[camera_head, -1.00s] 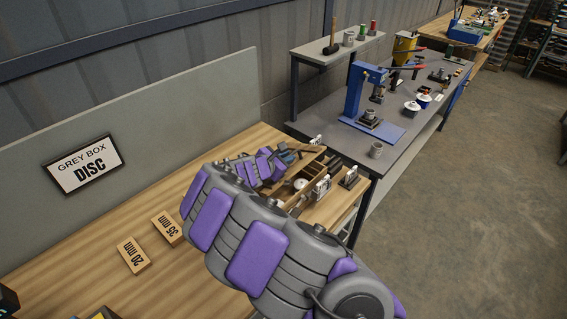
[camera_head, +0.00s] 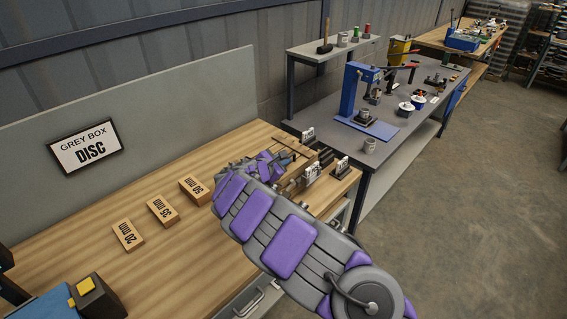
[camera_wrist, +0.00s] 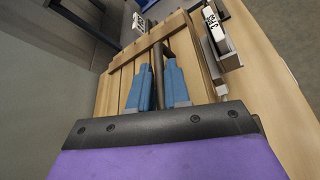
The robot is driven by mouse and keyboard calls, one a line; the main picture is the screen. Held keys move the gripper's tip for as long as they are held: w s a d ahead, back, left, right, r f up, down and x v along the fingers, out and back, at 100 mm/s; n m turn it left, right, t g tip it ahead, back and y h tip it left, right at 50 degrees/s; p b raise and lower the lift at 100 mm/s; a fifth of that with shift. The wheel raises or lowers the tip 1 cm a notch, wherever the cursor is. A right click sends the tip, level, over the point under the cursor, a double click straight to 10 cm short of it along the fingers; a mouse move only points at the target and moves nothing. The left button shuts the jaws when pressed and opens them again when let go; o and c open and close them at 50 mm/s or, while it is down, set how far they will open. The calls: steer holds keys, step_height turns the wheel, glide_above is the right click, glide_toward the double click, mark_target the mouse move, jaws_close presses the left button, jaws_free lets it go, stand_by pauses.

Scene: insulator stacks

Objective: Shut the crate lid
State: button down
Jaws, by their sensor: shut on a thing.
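The crate lid (camera_wrist: 122,85) is a slatted light-wood panel with a darker batten across its far end. It fills the middle of the wrist view and appears to lie flat over the crate. A dark bar (camera_wrist: 158,62) runs along it. My gripper (camera_wrist: 158,75) has its two blue fingers closed on this bar. In the head view, my gripper (camera_head: 274,160) is at the crate (camera_head: 300,150) on the bench's far right end. My arm hides much of the crate, and its inside is not visible. I cannot tell whether the lid fully touches the rim.
White number tags in dark holders (camera_head: 341,166) stand beside the crate. Wooden blocks marked 20, 35 and 50 mm (camera_head: 194,189) lie on the wooden bench (camera_head: 190,240). A grey table with a blue press (camera_head: 350,95) stands beyond. The floor at right is clear.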

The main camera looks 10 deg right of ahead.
steer(key=shift+s+d+f, duration=0.15)
steer(key=shift+s+f, duration=0.1)
steer(key=shift+f, duration=0.45)
steer(key=c, duration=1.2)
jaws_free()
steer(key=shift+o, duration=0.2)
steer(key=shift+s+a+r, duration=0.2)
steer(key=shift+a+r, duration=0.2)
steer(key=p+v, duration=0.3)
steer(key=v, duration=1.3)
steer(key=shift+a, duration=0.35)
